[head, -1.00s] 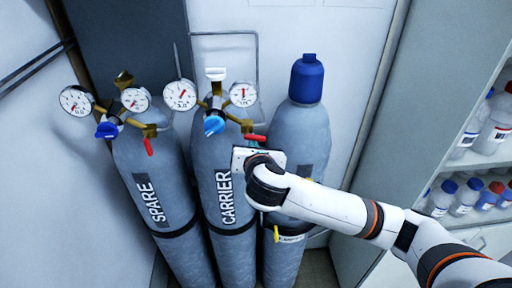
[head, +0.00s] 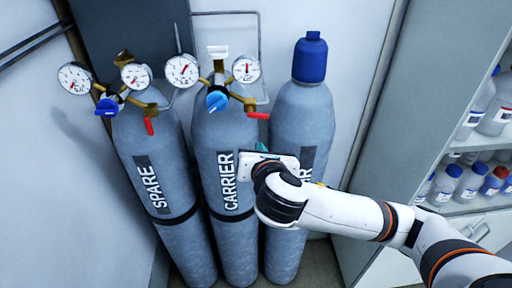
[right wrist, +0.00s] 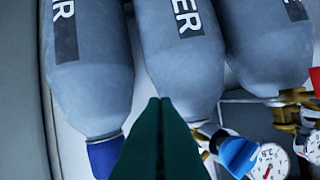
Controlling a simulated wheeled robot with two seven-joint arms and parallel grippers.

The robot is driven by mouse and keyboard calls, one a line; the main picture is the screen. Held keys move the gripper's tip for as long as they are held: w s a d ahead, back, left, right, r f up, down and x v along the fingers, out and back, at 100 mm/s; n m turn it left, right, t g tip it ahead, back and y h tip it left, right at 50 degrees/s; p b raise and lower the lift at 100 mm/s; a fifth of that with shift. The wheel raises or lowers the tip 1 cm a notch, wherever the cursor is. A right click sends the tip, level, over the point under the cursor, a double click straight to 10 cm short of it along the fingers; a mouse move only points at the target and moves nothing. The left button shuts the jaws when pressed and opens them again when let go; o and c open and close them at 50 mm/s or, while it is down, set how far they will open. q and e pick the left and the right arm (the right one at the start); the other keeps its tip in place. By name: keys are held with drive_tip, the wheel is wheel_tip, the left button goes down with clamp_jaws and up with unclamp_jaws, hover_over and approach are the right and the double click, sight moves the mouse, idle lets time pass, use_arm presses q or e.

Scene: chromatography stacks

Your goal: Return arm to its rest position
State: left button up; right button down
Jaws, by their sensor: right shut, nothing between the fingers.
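My right gripper (head: 262,148) is in front of the gap between the carrier cylinder (head: 225,145) and the blue-capped cylinder (head: 300,115), below the carrier's red lever. Its teal fingers (right wrist: 160,105) are shut together and empty in the right wrist view. My right arm (head: 345,215) reaches in from the lower right and covers part of the blue-capped cylinder. The finger tips are partly hidden behind the wrist in the head view. My left gripper is not in view.
The spare cylinder (head: 155,155) stands at the left. Gauges (head: 183,70) and a blue knob (head: 217,101) stick out at the cylinder tops; a red lever (head: 257,115) is close above my gripper. Shelves with bottles (head: 470,185) are at the right. A wall borders the left.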

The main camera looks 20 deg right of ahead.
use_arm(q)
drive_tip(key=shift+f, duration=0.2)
use_arm(e)
drive_tip(key=shift+a+v, duration=0.2)
drive_tip(key=shift+v, duration=0.75)
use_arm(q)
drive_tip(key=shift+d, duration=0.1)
use_arm(e)
drive_tip(key=shift+w, duration=0.1)
